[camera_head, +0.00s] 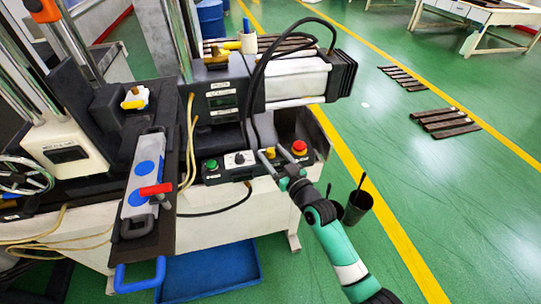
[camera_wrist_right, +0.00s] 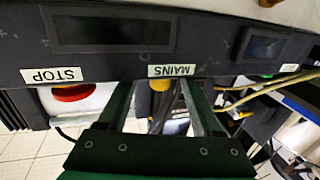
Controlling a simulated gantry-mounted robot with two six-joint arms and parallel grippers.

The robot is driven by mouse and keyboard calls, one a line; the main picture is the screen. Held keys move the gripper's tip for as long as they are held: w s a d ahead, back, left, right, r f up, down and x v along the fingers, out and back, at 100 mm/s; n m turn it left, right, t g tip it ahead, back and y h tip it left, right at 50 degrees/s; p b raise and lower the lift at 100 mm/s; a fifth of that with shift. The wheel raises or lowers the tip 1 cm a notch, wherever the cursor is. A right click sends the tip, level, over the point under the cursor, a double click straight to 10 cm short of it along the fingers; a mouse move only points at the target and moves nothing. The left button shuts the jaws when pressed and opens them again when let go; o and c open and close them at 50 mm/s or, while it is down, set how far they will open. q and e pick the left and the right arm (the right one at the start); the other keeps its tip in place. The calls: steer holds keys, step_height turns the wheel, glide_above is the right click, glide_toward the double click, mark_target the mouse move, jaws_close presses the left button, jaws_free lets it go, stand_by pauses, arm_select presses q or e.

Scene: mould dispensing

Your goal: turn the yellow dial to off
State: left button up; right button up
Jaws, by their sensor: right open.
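The yellow dial (camera_wrist_right: 160,85) shows in the right wrist view just beyond the panel edge by the MAINS label. In the head view it shows as a small yellow spot (camera_head: 270,152) on the black control panel (camera_head: 225,174), partly hidden by my fingers. My right gripper (camera_head: 271,157) is open at the panel, with one finger to each side of the dial. In the right wrist view, its two fingers (camera_wrist_right: 158,92) straddle the dial with gaps showing; I cannot tell whether they touch it. My left gripper is not in view.
A red stop button (camera_head: 299,147) sits close to the right of the dial. A dark selector knob (camera_head: 239,158) and green button (camera_head: 211,164) lie to the left. Black cables (camera_head: 253,80) hang just behind. A black bucket (camera_head: 357,205) stands on the floor at right.

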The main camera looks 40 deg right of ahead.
steer(key=shift+w+d, duration=0.1)
steer(key=shift+w, duration=0.6)
steer(key=shift+c, duration=0.4)
jaws_close()
steer(key=f+n+y+b, duration=0.1)
steer(key=b, duration=0.4)
steer(key=shift+d+y, duration=0.15)
steer(key=shift+y, duration=0.25)
steer(key=shift+r+b, duration=0.25)
steer(key=shift+b, duration=0.2)
steer(key=shift+r+n+y, duration=0.2)
steer(key=shift+n+y, duration=0.1)
steer(key=shift+o, duration=0.4)
jaws_free()
